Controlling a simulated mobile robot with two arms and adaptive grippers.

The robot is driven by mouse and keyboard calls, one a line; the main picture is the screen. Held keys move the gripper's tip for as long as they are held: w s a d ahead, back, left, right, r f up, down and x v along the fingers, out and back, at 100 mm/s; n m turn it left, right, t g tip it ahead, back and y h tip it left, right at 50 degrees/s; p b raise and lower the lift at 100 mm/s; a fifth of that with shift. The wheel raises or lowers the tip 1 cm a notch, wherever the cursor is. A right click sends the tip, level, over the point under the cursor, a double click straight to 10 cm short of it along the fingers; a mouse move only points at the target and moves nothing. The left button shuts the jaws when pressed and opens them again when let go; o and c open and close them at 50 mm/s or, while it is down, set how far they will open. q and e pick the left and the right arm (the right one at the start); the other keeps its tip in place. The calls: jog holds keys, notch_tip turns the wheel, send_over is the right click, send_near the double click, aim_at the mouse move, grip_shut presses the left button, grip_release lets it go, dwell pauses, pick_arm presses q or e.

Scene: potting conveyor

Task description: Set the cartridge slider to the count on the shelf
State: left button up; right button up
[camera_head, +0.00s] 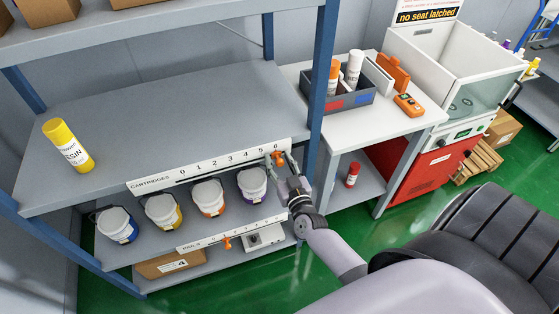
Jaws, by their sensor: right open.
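The cartridge scale (215,167) is a white strip on the shelf's front edge, marked CARTRIDGES with numbers from 0 to 6. Its orange slider knob (279,157) sits at the right end, near the 6. My right gripper (278,161) is open at the knob, with a finger on either side of it. I cannot tell whether the fingers touch it. One yellow resin cartridge (68,146) stands on the upper shelf (185,115) at the left, and the rest of that shelf is bare. My left gripper is not in view.
Several pails, one of them blue (117,225), stand on the shelf below. A second scale (205,242) there has its own orange knob (227,243). A blue post (318,110) rises right of my gripper. A grey bin (340,99) with cartridges stands on the bench.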

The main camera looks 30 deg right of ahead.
jog(key=shift+c, duration=0.5)
grip_shut()
dwell(0.3)
